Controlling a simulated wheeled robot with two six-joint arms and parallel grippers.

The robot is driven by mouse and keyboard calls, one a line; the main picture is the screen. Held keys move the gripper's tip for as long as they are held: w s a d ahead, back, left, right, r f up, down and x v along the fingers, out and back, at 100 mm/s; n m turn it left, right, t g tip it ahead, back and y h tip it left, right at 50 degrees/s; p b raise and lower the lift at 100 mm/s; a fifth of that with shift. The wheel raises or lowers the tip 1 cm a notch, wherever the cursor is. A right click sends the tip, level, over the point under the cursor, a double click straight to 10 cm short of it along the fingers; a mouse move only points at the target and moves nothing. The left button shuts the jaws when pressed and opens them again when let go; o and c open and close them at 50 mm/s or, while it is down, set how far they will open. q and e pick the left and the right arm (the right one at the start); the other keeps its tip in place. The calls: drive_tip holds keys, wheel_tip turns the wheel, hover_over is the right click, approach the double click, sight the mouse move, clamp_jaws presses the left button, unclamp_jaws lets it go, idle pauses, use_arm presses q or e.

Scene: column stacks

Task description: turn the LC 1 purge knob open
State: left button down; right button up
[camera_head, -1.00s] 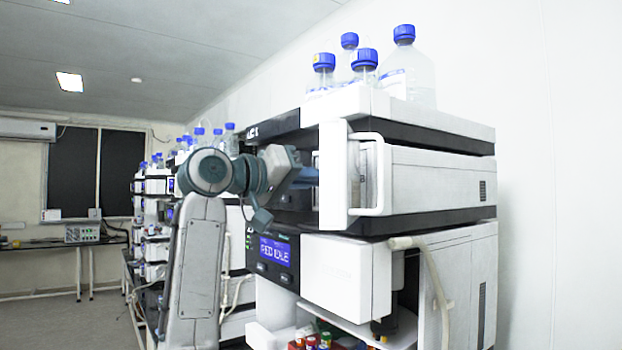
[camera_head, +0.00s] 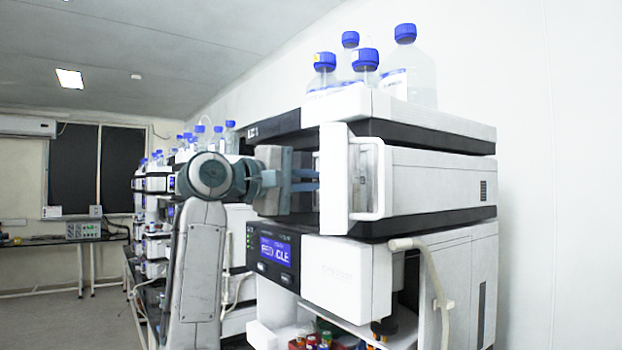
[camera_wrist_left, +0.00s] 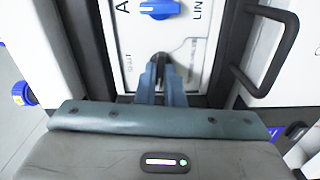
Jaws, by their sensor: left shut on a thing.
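The LC 1 stack (camera_head: 470,180) stands at the right in the head view, with its label (camera_head: 254,132) on the upper dark band. My left gripper (camera_head: 316,180) reaches in from the left to the module front, partly hidden behind the white door (camera_head: 334,180). In the left wrist view, my left gripper's blue fingers (camera_wrist_left: 161,82) are shut on a small dark knob (camera_wrist_left: 160,58) on a white panel (camera_wrist_left: 205,40). The fingers hide most of the knob. Lettering on the panel beside it reads roughly "SHUT". My right gripper is not in view.
A blue knob (camera_wrist_left: 160,9) sits above the held one. A dark handle (camera_wrist_left: 272,50) stands out at the right of the panel in the wrist view. Bottles with blue caps (camera_head: 404,70) stand on top. A display (camera_head: 275,252) is below my gripper.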

use_arm(q)
drive_tip(key=shift+n, duration=0.6)
drive_tip(key=c, duration=1.5)
unclamp_jaws()
drive_tip(key=shift+c, duration=0.2)
drive_tip(key=shift+a, duration=0.15)
